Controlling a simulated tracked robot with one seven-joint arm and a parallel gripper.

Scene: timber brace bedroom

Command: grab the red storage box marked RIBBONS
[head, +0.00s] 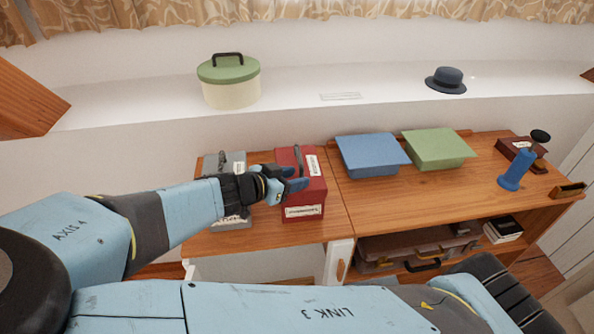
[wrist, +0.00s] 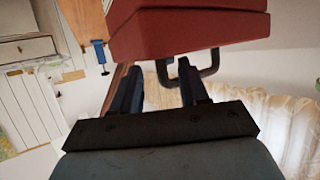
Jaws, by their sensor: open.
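The red storage box (head: 314,189) stands on the wooden cabinet in the head view, with white labels too small to read surely and a dark handle (head: 298,157) on its lid. My gripper (head: 296,179) is at the box's left side near the lid and covers part of it. In the wrist view the red box (wrist: 190,32) fills the top, and its handle (wrist: 211,62) shows by the right finger. My gripper (wrist: 160,74) is open there, with nothing seen held between the fingers. I cannot tell whether a finger touches the handle.
A grey box (head: 233,222) stands close on the left, partly behind my arm. Blue (head: 370,155) and green (head: 438,149) lidded boxes sit to the right. A round green-lidded box (head: 230,85) and a hat (head: 446,81) are on the ledge behind. Cabinet top between is clear.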

